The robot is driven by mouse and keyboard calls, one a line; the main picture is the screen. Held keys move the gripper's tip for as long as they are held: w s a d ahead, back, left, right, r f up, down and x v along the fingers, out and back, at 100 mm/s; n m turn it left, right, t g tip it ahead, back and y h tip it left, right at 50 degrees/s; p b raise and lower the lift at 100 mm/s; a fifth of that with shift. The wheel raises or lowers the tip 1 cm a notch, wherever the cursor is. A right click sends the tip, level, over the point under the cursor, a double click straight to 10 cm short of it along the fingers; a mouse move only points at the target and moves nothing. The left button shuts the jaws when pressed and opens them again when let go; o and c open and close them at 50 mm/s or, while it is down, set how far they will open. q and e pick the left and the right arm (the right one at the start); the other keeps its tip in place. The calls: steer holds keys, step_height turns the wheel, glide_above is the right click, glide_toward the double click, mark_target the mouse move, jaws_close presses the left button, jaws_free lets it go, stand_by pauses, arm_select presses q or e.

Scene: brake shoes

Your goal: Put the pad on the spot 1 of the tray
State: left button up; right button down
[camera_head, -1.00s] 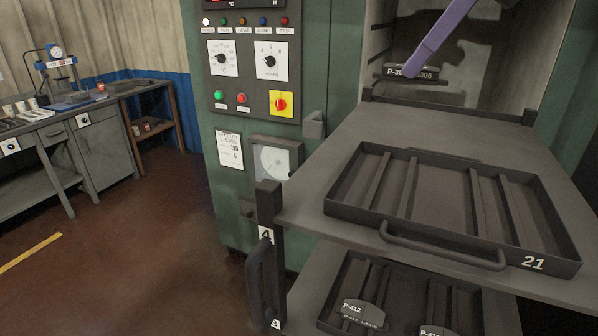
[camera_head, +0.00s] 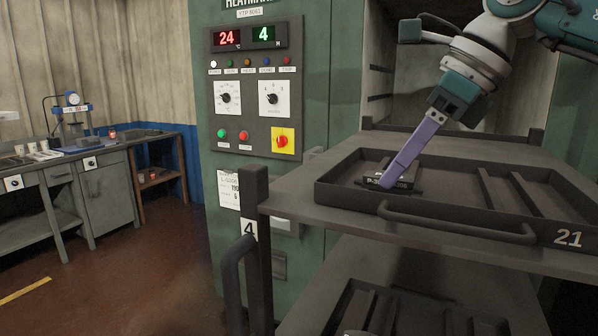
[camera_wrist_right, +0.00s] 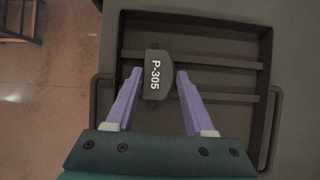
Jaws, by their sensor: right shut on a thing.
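The dark pad (camera_head: 404,184), with white lettering, is at the left end of tray 21, low over its rails. In the right wrist view the pad (camera_wrist_right: 157,84) reads P-305 and lies between the two purple fingers. My right gripper (camera_head: 388,183) reaches down from the upper right and is shut on the pad; the wrist view shows its fingertips (camera_wrist_right: 158,73) on either side. The tray (camera_head: 346,203) is dark, with raised rails and a front handle. I cannot tell whether the pad touches the tray floor. My left gripper is out of view.
A lower tray (camera_head: 345,300) sits beneath. A dark post with a handle (camera_head: 236,272) stands at the shelf's left corner. The tray's right side is empty.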

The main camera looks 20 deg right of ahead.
steer(key=shift+c, duration=1.3)
jaws_free()
steer(key=b+v, duration=0.1)
steer(key=v, duration=1.1)
steer(key=shift+r, duration=0.1)
